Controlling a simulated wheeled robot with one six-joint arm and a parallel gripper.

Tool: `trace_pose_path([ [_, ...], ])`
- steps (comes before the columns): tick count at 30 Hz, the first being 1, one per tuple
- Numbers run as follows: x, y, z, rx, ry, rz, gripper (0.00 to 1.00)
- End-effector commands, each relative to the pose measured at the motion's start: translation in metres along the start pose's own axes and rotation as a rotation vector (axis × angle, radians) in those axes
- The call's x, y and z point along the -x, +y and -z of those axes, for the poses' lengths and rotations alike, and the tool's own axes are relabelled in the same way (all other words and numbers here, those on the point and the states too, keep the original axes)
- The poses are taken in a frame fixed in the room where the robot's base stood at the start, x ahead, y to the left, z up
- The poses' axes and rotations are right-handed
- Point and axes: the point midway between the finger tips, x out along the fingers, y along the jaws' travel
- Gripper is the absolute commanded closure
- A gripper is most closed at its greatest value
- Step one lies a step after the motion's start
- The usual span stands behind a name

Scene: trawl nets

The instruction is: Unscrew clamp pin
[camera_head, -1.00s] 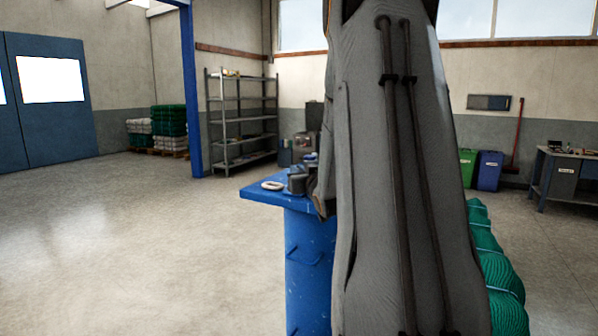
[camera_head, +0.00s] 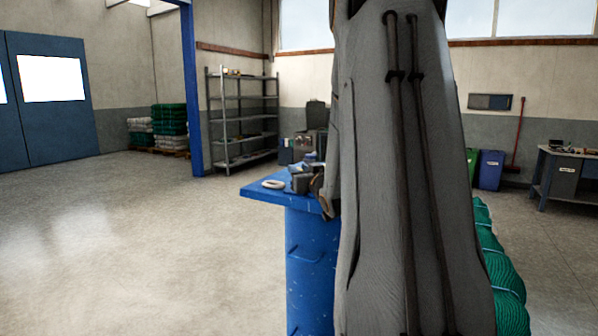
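A blue stand (camera_head: 311,262) with a flat blue top is just left of my arm, which fills the middle right of the view. On its top lie a pale ring (camera_head: 273,184) and a dark grey block-like part (camera_head: 301,180), which may be a clamp or vise. My arm covers the right part of the top. I cannot make out a clamp pin. My gripper is hidden behind my arm, so its fingers and any contact are not visible.
A green net bundle (camera_head: 497,262) lies right of my arm. Behind are a metal shelf (camera_head: 243,120), stacked nets on a pallet (camera_head: 170,128), a blue bin (camera_head: 489,169) and a workbench (camera_head: 570,176). The floor at left is clear.

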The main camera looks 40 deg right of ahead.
Motion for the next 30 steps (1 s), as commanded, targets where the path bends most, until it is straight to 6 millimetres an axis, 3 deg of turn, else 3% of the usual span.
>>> trace_pose_path([
  [13, 0.061, 0.0, -0.001, 0.0, 0.0, -0.001, 0.73],
  [19, 0.069, 0.0, -0.001, 0.0, 0.0, 0.0, 0.73],
  [30, 0.064, -0.001, 0.007, 0.007, -0.031, -0.005, 0.73],
])
